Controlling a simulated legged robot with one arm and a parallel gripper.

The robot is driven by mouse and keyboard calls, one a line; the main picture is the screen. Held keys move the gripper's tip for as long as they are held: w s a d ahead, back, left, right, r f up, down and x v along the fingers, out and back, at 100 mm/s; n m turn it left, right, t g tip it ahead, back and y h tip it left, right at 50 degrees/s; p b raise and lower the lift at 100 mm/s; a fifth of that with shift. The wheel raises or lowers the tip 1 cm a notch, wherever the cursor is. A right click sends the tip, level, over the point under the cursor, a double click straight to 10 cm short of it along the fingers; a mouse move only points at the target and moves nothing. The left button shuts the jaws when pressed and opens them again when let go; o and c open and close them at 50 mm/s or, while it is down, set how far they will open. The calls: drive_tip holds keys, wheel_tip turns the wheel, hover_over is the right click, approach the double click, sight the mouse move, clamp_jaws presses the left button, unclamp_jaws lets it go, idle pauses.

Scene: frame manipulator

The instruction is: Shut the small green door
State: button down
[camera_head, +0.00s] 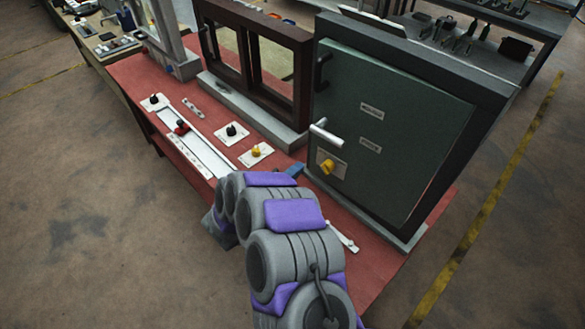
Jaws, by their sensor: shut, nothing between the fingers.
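The green door (385,125) stands at the right of the red table in a dark grey frame (480,75). It bears a silver lever handle (325,133) near its left edge and a yellow knob (327,166) below that. A thin reddish strip shows along its right edge; I cannot tell how wide any gap is. My gripper (219,230) is at the end of my grey and purple arm, low at the table's front edge. It is left of the door, apart from it, shut and empty. Its fingertips are not clear, and my arm hides part of the table front.
A brown double-window frame (255,52) stands left of the door. Plates with a black knob (231,131) and a yellow knob (256,152), and a slider panel (190,135), lie on the red table (135,70). A small blue piece (294,170) lies near the door. Floor is clear in front.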

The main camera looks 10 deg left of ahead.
sight(322, 145)
drive_tip(key=x, duration=1)
drive_tip(key=shift+w+p, duration=0.2)
drive_tip(key=shift+p, duration=0.1)
drive_tip(key=b+x, duration=0.1)
drive_tip(key=x, duration=0.2)
drive_tip(key=shift+w+f+b, duration=0.15)
drive_tip(key=shift+w+b, duration=0.1)
drive_tip(key=shift+b, duration=0.05)
drive_tip(key=shift+d+r, duration=0.15)
drive_tip(key=shift+r, duration=0.2)
